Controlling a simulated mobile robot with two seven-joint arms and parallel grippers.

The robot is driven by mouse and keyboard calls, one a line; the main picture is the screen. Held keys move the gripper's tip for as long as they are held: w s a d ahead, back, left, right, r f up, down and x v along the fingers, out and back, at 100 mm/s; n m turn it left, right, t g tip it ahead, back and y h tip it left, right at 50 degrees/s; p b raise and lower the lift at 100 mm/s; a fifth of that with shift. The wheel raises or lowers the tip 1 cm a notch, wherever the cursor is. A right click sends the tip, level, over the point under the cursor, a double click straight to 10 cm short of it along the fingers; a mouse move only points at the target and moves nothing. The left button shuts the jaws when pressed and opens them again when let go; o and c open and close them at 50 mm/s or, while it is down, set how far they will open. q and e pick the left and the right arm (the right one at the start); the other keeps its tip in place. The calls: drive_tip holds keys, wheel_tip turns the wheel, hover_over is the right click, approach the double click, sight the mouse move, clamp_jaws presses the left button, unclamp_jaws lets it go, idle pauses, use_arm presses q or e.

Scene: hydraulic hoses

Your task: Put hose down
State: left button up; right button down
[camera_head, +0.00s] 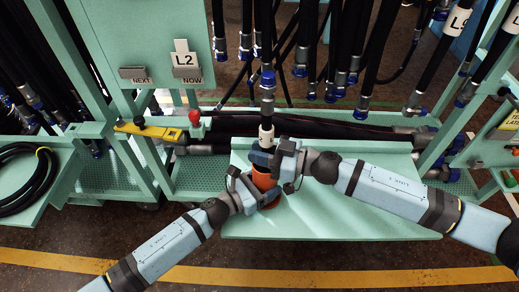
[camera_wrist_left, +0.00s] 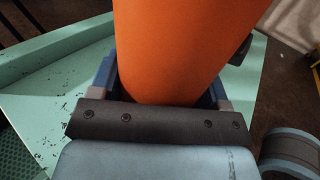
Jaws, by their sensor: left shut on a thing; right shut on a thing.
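A hose (camera_head: 267,108) with a blue cap, metal fitting, black stretch and white band runs down the middle of the head view to my grippers. Below the band is a thick orange part (camera_head: 265,181); it fills the upper middle of the left wrist view (camera_wrist_left: 185,45). My left gripper (camera_head: 250,184) is shut on the orange part from the left. My right gripper (camera_head: 272,160) is shut on the hose just above it, from the right. The jaws hide parts of the hose. Whether its lower end touches the teal shelf (camera_head: 345,218) I cannot tell.
Several black hoses with blue caps hang at the back, and thick ones lie on the rack (camera_head: 320,128). An L2 sign panel (camera_head: 150,35) stands at the upper left. A coiled hose (camera_head: 25,178) lies at the far left. The shelf's right part is bare.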

drive_tip(key=shift+f, duration=0.3)
drive_tip(key=c, duration=1)
unclamp_jaws()
drive_tip(key=shift+r, duration=0.1)
